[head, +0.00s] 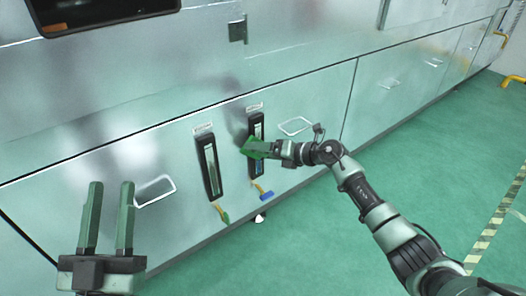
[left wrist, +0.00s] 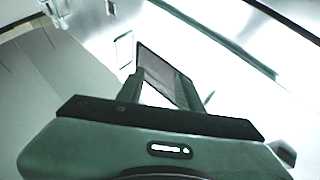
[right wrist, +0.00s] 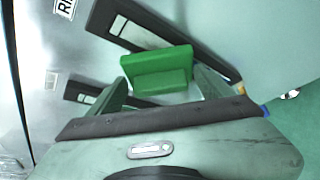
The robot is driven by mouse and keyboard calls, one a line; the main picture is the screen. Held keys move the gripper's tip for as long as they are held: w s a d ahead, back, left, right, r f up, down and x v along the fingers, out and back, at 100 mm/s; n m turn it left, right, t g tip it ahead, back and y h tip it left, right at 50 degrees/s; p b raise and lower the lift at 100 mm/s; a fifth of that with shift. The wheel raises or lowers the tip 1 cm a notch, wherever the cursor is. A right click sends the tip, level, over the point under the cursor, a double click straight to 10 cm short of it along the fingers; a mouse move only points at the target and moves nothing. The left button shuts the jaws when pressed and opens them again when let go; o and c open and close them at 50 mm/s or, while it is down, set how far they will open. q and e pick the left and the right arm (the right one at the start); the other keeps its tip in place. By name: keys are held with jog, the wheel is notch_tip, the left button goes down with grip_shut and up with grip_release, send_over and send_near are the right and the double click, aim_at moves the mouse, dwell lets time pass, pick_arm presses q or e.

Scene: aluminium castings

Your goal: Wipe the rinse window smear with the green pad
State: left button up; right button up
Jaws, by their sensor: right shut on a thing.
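Two tall black-framed sight windows sit on the metal front in the head view, a left one (head: 210,168) and a right one (head: 256,128). My right gripper (head: 268,149) is shut on the green pad (head: 252,148) and holds it at the right window, hiding its middle. In the right wrist view the pad (right wrist: 160,72) sits between the fingers beside the nearer window (right wrist: 130,32), which has a partly cut-off label starting "RI" (right wrist: 66,6). Whether the pad touches the glass is unclear. I cannot make out a smear. My left gripper (head: 110,186) is open and empty, lower left.
Below the windows are small valves with a green handle (head: 224,215) and a blue handle (head: 266,196). Recessed pulls (head: 155,190) (head: 295,126) flank the windows. A dark screen (head: 95,12) is at top left.

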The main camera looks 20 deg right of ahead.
jog(key=shift+r+p, duration=0.45)
jog(key=shift+r, duration=0.05)
pick_arm(q)
jog(key=shift+w+f+g+y, duration=0.8)
jog(key=shift+w+f+g, duration=0.5)
jog(key=shift+f+g, duration=1.7)
pick_arm(e)
jog(key=shift+d+r+p, duration=0.1)
jog(key=shift+r+p, duration=0.25)
jog(key=shift+w+d+b, duration=0.2)
jog(key=shift+d+b, duration=0.15)
jog(key=shift+d, duration=0.1)
pick_arm(q)
jog(key=s+r+t+h+b, duration=0.2)
jog(key=s+r+t, duration=0.3)
jog(key=r+t, duration=0.3)
jog(key=shift+s+a+r+h, duration=0.15)
jog(key=shift+r+h, duration=0.15)
jog(key=shift+r, duration=0.25)
pick_arm(e)
jog(key=shift+w+d+r, duration=0.15)
jog(key=shift+w+d, duration=0.2)
jog(key=shift+d, duration=0.45)
jog(key=shift+w+d+r, duration=0.1)
jog(key=shift+w+d, duration=0.2)
jog(key=shift+d, duration=0.45)
